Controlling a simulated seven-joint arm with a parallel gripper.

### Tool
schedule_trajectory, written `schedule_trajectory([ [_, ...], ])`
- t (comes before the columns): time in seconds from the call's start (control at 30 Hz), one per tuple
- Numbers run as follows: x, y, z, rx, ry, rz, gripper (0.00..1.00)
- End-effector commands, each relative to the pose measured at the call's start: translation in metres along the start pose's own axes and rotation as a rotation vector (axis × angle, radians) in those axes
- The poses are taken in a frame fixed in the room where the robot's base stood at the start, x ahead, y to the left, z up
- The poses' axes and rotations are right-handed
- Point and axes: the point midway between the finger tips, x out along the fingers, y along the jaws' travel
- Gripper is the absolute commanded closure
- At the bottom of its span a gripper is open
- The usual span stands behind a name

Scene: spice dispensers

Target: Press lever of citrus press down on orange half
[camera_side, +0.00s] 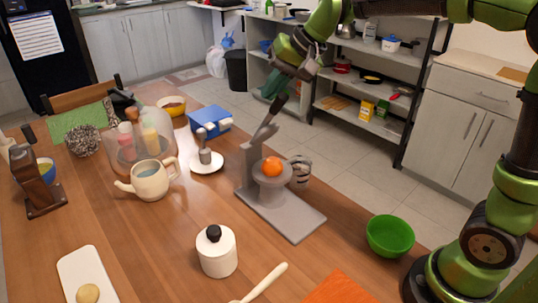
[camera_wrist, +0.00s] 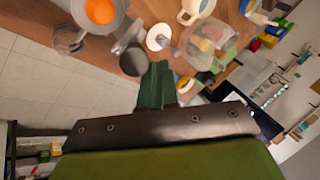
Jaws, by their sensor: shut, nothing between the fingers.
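The grey citrus press (camera_side: 295,217) stands on the wooden table. An orange half (camera_side: 272,167) sits on its round cup, and the wrist view also shows the orange half (camera_wrist: 100,11) at upper left. The press lever (camera_side: 266,132) is raised, slanting up and away from the cup, with a dark handle (camera_side: 279,104) at its top; that handle also shows in the wrist view (camera_wrist: 134,60). My gripper (camera_side: 268,92) is shut and empty, with teal fingers close by the handle. In the wrist view my gripper (camera_wrist: 157,68) is just right of it. Whether they touch is unclear.
A clear glass (camera_side: 301,172) stands right beside the press. A white pot (camera_side: 216,252), a cream teapot (camera_side: 149,181), a white saucer (camera_side: 207,163) and a blue box (camera_side: 209,122) stand to the left. A green bowl (camera_side: 390,236) is at right.

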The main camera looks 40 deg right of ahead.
Motion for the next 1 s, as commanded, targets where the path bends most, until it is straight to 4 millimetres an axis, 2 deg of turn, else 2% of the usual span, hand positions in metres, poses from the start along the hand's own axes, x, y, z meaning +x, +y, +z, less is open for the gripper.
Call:
schedule_trajectory([
  [1.0,0.001,0.031,0.044,-0.001,0.000,0.001,1.00],
])
